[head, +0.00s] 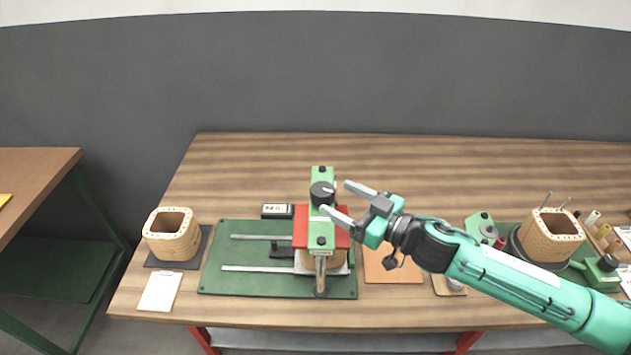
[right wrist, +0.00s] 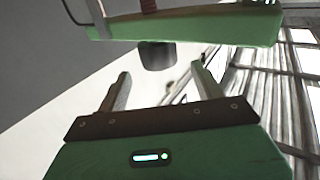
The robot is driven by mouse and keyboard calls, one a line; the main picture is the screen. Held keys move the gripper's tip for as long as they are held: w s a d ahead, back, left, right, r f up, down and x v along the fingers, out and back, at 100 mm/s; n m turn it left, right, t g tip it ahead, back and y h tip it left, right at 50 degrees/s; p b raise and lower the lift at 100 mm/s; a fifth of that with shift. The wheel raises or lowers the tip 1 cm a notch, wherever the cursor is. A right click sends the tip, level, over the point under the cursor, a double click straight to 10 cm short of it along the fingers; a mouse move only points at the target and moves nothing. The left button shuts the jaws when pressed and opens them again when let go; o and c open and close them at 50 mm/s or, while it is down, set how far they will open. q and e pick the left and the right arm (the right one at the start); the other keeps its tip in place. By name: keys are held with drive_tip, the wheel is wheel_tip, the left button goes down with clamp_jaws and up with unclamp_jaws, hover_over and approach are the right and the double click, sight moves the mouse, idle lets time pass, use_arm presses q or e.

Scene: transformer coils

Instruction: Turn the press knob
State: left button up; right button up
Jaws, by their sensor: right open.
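The press (head: 321,235) stands on a green base plate (head: 228,284) on the table, with a green top beam, a red block and a coil under it. The press knob (head: 322,190) is a black cylinder with a light mark on top of the beam. My right gripper (head: 336,198) is open and empty, just right of the knob, with its fingertips pointing at it. In the right wrist view the dark knob (right wrist: 157,55) shows just beyond and between the open fingertips (right wrist: 161,70). Contact cannot be told. My left gripper is not in view.
A wooden coil (head: 172,240) sits on a dark mat at left, near a white clipboard sheet (head: 160,291). Another coil (head: 551,237) stands at right, with spools and small tools around it. A small black display (head: 277,211) lies behind the plate. The table's back is clear.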

sight(315, 185)
drive_tip(key=p+x, duration=0.1)
drive_tip(key=x, duration=0.6)
drive_tip(key=shift+w+a+f, duration=0.1)
drive_tip(key=shift+w+a, duration=0.05)
drive_tip(key=shift+a, duration=0.1)
drive_tip(key=c, duration=1)
drive_tip(key=shift+p, duration=0.3)
